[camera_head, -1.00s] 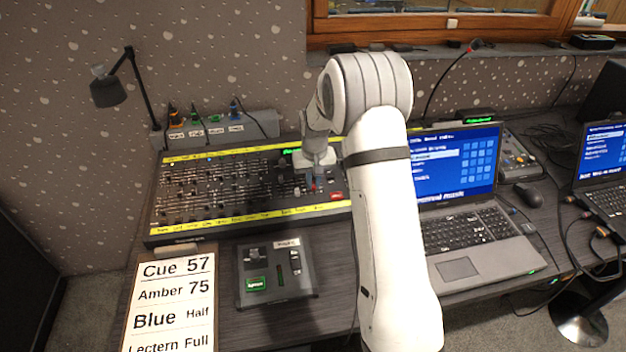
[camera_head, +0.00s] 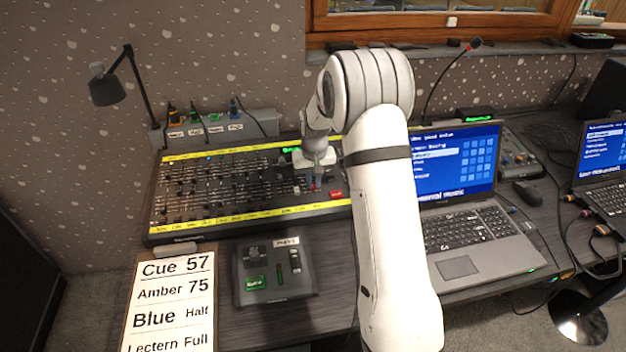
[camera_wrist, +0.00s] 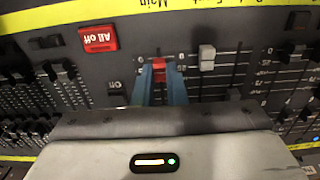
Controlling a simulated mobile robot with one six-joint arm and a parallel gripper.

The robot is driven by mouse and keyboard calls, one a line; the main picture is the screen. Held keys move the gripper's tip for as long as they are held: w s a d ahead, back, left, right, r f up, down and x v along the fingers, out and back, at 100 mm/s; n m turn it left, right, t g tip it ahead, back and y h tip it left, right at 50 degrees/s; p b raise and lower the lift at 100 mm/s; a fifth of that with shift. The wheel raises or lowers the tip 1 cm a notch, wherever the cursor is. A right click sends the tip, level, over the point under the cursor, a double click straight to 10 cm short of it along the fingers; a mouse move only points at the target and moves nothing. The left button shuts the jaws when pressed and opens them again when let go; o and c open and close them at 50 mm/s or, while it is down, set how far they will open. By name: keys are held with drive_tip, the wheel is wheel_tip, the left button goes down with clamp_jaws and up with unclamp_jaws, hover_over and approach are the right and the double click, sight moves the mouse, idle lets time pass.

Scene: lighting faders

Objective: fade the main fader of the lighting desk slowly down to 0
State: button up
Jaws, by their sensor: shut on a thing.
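The lighting desk (camera_head: 240,212) is a dark board with rows of faders and yellow label strips. My gripper (camera_head: 315,186) reaches down over its right part. In the wrist view, my gripper's two blue fingers (camera_wrist: 159,72) are shut on the red cap of the main fader (camera_wrist: 158,66), one finger on each side. The label "Main" shows above that fader at the picture's top edge. The cap sits near the marked 0 at that end of its slot. The lower part of the slot is hidden behind my fingers and hand.
A small control box (camera_head: 275,282), a cue card (camera_head: 172,300) and a laptop (camera_head: 465,262) stand around the desk.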

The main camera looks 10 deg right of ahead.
sight(314, 192)
drive_tip(key=shift+s+f, duration=0.1)
drive_tip(key=shift+s, duration=0.45)
idle(1.1)
drive_tip(key=o, duration=0.4)
drive_tip(key=shift+o, duration=0.2)
drive_tip(key=shift+r+p, duration=1.55)
drive_tip(key=shift+r, duration=1.5)
